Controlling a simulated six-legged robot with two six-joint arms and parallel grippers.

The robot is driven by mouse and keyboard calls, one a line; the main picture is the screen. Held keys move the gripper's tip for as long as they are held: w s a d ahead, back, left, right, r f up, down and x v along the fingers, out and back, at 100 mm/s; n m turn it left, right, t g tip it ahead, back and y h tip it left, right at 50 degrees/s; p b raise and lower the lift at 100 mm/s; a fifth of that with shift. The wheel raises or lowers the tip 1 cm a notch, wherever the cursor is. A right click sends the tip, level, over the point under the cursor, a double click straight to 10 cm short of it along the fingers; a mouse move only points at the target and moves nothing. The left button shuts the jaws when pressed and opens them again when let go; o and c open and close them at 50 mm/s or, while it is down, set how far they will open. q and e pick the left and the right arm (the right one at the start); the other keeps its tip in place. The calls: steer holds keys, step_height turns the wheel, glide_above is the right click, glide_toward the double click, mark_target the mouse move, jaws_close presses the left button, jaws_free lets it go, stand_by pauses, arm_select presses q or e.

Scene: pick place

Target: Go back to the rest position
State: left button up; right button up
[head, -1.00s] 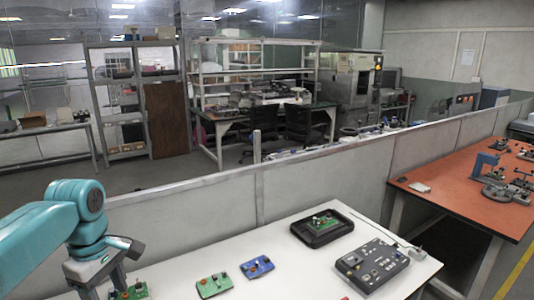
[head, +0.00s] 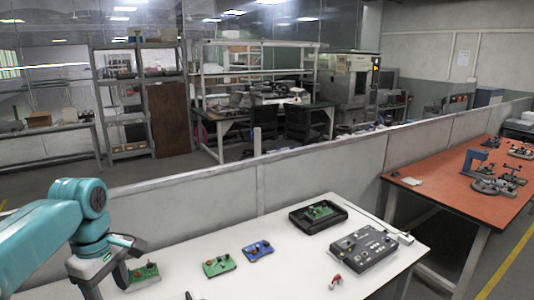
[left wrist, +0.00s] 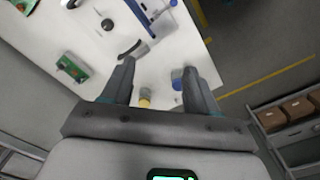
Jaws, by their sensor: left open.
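My left gripper (head: 105,287) hangs at the end of the teal arm, over the left front of the white table in the head view, beside a green circuit board (head: 143,277). In the left wrist view the left gripper (left wrist: 160,82) has its two dark fingers wide apart. Nothing is held between them. A yellow-topped piece (left wrist: 145,97) and a blue piece (left wrist: 177,78) show beyond the fingers. My right gripper is in neither view.
On the white table (head: 285,280) lie another green board (head: 219,265), a blue board (head: 257,250), a black tray (head: 318,216) with a board in it, a grey control box (head: 362,248) and a small red piece (head: 335,280). A low partition (head: 230,190) stands behind.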

arm_select(q)
steer(key=s+d+f+m+h, duration=0.1)
steer(key=d+f+m, duration=0.25)
steer(key=f, duration=0.65)
steer(key=s+d+f+m+h, duration=0.15)
steer(key=d+f, duration=0.35)
steer(key=f, duration=0.5)
steer(key=s+d+f+m+h, duration=0.1)
steer(key=d+f+m, duration=0.25)
steer(key=f, duration=0.65)
steer(key=s+d+f+m, duration=0.25)
steer(key=s+f, duration=0.25)
steer(key=s, duration=0.3)
steer(key=s+d+f+m, duration=0.2)
steer(key=s+d+f, duration=0.25)
steer(key=s, duration=0.35)
step_height(320, 180, down, 11)
steer(key=s+b, duration=0.1)
steer(key=b, duration=0.9)
steer(key=shift+s+a, duration=0.15)
steer(key=shift+s, duration=0.05)
steer(key=shift+h, duration=0.25)
